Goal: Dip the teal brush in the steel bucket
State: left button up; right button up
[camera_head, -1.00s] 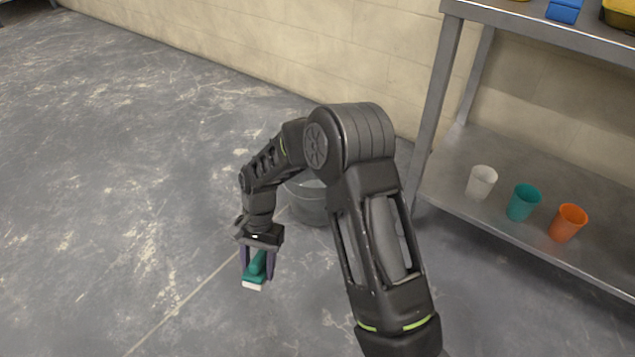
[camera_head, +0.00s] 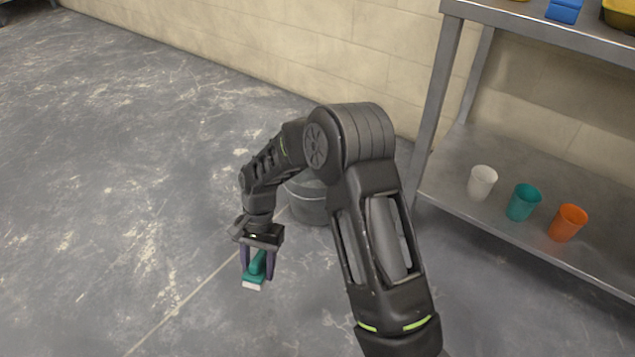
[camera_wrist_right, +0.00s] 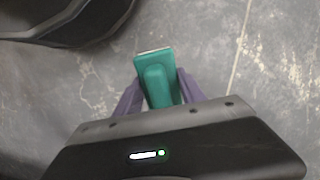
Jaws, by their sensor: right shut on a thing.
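The teal brush (camera_head: 256,269) has a pale bristle end that points down in the head view. My right gripper (camera_head: 257,272) is shut on the brush and holds it over the floor. The brush also shows between the purple-grey fingers in the right wrist view (camera_wrist_right: 158,80). A grey bucket (camera_head: 309,202) stands on the floor behind my right arm, which hides much of it. The brush is apart from the bucket, to its front left in the head view. A dark rounded rim, perhaps the bucket, shows at the top left of the right wrist view. My left gripper is not in view.
A metal shelf unit (camera_head: 530,215) stands at the right, with a white cup (camera_head: 482,183), a teal cup (camera_head: 523,203) and an orange cup (camera_head: 567,223) on its lower shelf. A blue object (camera_head: 564,11) sits above. The floor at the left is clear; a block wall runs behind.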

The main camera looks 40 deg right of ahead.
aim_at(256, 260)
jog(key=shift+r+p, duration=1.8)
jog(key=shift+r, duration=0.25)
